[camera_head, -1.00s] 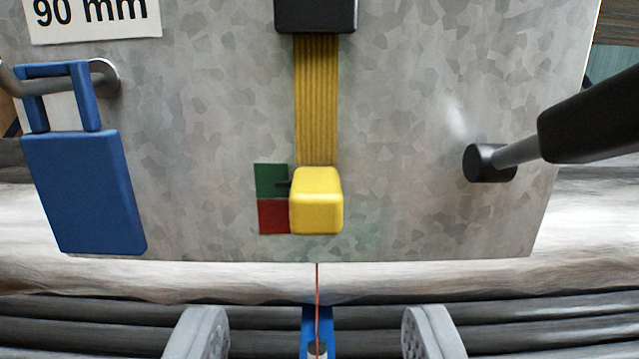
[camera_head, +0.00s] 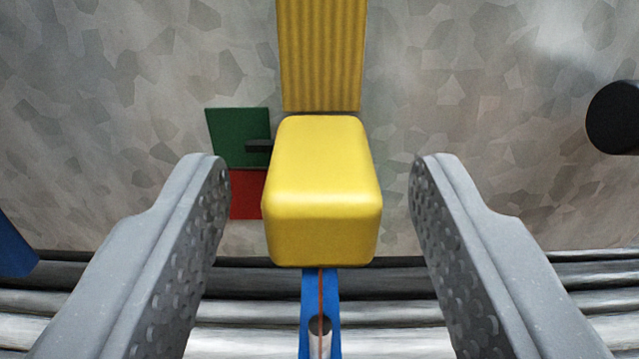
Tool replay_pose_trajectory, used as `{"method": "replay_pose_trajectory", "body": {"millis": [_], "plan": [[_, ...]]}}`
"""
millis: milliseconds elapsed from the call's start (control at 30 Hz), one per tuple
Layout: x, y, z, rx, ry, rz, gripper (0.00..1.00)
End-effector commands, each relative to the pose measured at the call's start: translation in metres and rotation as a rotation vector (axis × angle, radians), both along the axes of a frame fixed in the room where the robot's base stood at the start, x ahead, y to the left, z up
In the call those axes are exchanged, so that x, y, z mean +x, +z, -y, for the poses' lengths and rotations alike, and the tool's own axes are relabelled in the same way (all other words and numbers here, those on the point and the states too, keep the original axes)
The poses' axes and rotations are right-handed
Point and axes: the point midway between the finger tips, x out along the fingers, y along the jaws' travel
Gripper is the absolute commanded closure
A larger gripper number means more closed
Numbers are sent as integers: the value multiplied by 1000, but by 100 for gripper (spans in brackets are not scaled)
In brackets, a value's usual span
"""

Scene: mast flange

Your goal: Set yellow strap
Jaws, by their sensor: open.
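The yellow strap (camera_head: 320,55) is a ribbed band that hangs down the mottled grey panel. A smooth yellow block (camera_head: 322,190) is at its lower end. My gripper (camera_head: 318,180) is open, with one grey finger on each side of the block and a visible gap on both sides. A green patch (camera_head: 237,135) above a red patch (camera_head: 245,195) marks the panel just left of the block. A small dark pointer (camera_head: 258,146) at the block's left side lies over the green patch. The strap's upper end is out of view.
The grey panel (camera_head: 480,90) fills the background. A black knob (camera_head: 615,117) sticks out at the right edge. Part of a blue thing (camera_head: 14,250) shows at the left edge. Grey horizontal ribs (camera_head: 240,310) run below the panel.

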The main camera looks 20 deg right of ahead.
Motion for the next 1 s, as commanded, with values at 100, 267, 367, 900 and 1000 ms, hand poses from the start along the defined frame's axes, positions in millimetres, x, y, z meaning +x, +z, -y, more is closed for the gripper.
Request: {"method": "replay_pose_trajectory", "body": {"millis": [100,267,367,900,1000], "plan": [[0,0,0,0,0,0,53],[0,0,0,0,0,0,75],[0,0,0,0,0,0,100],[1,36,0,-1,1,2,100],[1,52,0,-2,1,6,100]]}}
